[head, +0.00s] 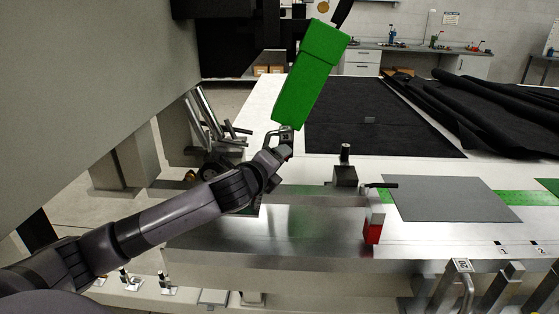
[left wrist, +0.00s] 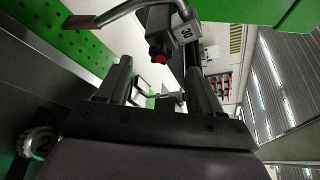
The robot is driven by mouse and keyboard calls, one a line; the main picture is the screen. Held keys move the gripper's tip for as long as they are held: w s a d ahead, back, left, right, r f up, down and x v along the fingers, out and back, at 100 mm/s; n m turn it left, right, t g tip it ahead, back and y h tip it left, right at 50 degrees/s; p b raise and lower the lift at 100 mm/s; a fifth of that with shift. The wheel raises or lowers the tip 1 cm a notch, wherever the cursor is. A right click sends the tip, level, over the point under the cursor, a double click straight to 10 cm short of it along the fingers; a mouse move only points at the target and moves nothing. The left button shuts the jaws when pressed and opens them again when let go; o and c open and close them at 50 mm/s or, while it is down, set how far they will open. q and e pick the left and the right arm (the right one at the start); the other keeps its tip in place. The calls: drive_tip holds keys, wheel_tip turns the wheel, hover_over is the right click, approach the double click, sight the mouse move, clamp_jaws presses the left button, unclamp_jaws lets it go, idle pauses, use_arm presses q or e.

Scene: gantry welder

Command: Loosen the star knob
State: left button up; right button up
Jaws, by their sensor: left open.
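I cannot make out a clear star knob. My left gripper (head: 284,143) is at the lower end of a tilted green box (head: 310,72) in the head view. In the wrist view its two fingers (left wrist: 160,82) are apart. A grey block marked 30 with a red tip (left wrist: 160,55) and a bent metal handle (left wrist: 122,12) show beyond the fingers; I cannot tell whether they touch. My right gripper is not in view.
A metal table edge (head: 270,240) runs below my left arm. A black post on a block (head: 345,175) and a red part (head: 373,232) stand on it. A grey sheet (head: 440,198) and black cloth (head: 370,120) lie behind. A large grey housing (head: 80,80) fills the left.

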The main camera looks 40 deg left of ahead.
use_arm(q)
drive_tip(key=shift+v, duration=1)
drive_tip(key=shift+s+f, duration=0.1)
